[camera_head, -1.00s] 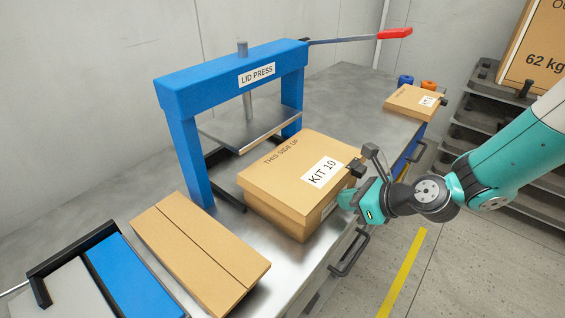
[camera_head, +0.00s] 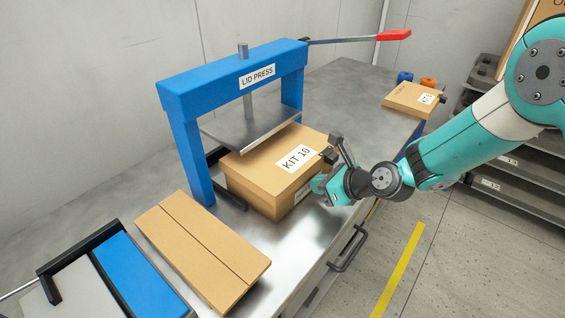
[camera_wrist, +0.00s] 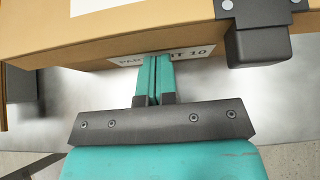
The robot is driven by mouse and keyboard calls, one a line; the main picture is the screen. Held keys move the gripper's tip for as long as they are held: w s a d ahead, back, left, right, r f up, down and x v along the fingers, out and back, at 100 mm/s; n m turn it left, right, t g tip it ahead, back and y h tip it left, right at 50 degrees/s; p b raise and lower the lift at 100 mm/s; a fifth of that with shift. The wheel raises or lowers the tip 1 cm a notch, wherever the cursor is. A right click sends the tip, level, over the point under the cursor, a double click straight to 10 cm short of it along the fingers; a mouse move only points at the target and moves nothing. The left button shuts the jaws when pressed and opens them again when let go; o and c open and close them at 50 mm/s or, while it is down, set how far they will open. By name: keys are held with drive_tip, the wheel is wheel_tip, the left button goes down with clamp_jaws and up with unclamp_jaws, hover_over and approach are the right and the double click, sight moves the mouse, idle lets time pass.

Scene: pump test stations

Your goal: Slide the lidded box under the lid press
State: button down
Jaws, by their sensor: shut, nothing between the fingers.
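The lidded box (camera_head: 270,190), tan cardboard with a KIT 10 label, stands on the metal bench. Its far part lies beneath the raised plate (camera_head: 250,128) of the blue lid press (camera_head: 230,75); its near part sticks out toward me. My gripper (camera_head: 318,186) is shut and empty at the box's near side. In the wrist view the shut fingertips (camera_wrist: 153,62) are at the box's labelled side wall (camera_wrist: 195,52) and appear to touch it. The plate hides the far top of the box.
A smaller box (camera_head: 410,99) and blue and orange round items sit at the bench's far end. The press's red handle (camera_head: 394,35) sticks out right.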

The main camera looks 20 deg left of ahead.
drive_tip(key=shift+w+a, duration=0.5)
drive_tip(key=shift+a, duration=0.95)
drive_tip(key=shift+w+a, duration=0.55)
drive_tip(key=shift+a, duration=0.85)
drive_tip(key=shift+w+a, duration=0.5)
drive_tip(key=shift+a, duration=0.95)
drive_tip(key=shift+s+d+p, duration=0.5)
drive_tip(key=shift+s+d, duration=0.2)
drive_tip(key=shift+d, duration=1.2)
drive_tip(key=shift+s+d+p, duration=0.55)
drive_tip(key=shift+s+d, duration=0.1)
drive_tip(key=shift+d, duration=1.25)
drive_tip(key=shift+s+d+p, duration=0.5)
drive_tip(key=shift+s+d, duration=0.2)
drive_tip(key=shift+d, duration=1.2)
